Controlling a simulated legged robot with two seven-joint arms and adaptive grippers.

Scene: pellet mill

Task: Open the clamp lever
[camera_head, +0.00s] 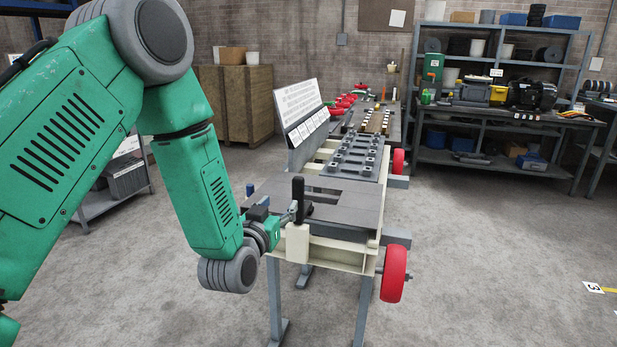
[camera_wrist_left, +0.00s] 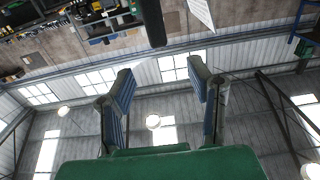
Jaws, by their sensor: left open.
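The clamp lever (camera_head: 298,188) is a black upright handle on a cream block at the near end of the bench. Its dark rod also appears at the top centre of the left wrist view (camera_wrist_left: 156,22). My left gripper (camera_head: 280,210) is just left of the lever in the head view, with its fingers pointing toward it. In the left wrist view, its two blue-padded fingers (camera_wrist_left: 163,85) stand apart with nothing between them. The rod is beyond the fingertips there. My right gripper is not in view.
The long cream bench (camera_head: 345,258) carries grey plates and a row of blocks. A red handwheel (camera_head: 394,273) sits at its near right. A tilted white sign board (camera_head: 298,103) stands behind the plate. Shelves (camera_head: 500,70) are at the back right.

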